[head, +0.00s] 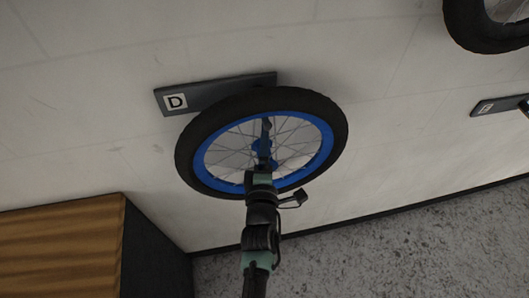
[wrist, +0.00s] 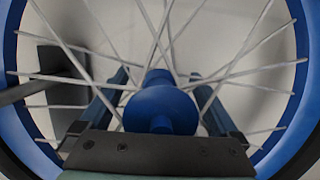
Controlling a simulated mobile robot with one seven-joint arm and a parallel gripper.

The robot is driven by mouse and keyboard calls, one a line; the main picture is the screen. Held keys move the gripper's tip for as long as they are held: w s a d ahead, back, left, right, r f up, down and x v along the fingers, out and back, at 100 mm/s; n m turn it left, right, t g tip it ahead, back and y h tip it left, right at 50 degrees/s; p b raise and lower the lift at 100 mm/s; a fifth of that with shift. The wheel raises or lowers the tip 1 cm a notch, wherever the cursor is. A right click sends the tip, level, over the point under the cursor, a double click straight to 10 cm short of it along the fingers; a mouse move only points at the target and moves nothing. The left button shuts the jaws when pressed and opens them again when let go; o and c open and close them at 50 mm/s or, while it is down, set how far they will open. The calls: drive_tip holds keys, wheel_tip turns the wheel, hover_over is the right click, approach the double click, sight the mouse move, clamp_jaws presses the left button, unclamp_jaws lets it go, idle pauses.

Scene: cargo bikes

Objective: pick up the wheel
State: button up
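The wheel (head: 336,122) has a black tyre, a blue rim and thin spokes. It is at the wall in the head view, partly in front of a dark plate marked D (head: 215,93). My gripper (head: 264,152) is at the wheel's middle, reaching in from below in the picture. In the wrist view the blue hub (wrist: 160,100) lies between my two spread fingers, one on each side. The fingers reach in among the spokes. A gap shows beside the hub, and the fingertips are partly hidden by hub and spokes.
Another wheel (head: 470,28) is at the upper right, with a second dark plate (head: 494,105) below it. A corrugated brown box-like object (head: 62,250) with a dark side is at the lower left. Speckled grey floor (head: 400,255) lies open at the lower right.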

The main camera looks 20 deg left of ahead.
clamp_jaws()
idle(0.3)
drive_tip(key=shift+w+r, duration=0.1)
drive_tip(key=shift+r, duration=0.15)
drive_tip(key=shift+s+r, duration=0.2)
drive_tip(key=shift+r, duration=0.2)
wheel_tip(320, 180, up, 6)
drive_tip(key=p, duration=0.4)
drive_tip(key=shift+f+p, duration=0.1)
drive_tip(key=shift+p, duration=0.2)
drive_tip(key=s+d+b, duration=0.4)
drive_tip(key=s+d, duration=0.7)
drive_tip(key=s, duration=0.5)
drive_tip(key=shift+s+b, duration=0.15)
drive_tip(key=shift+b, duration=0.2)
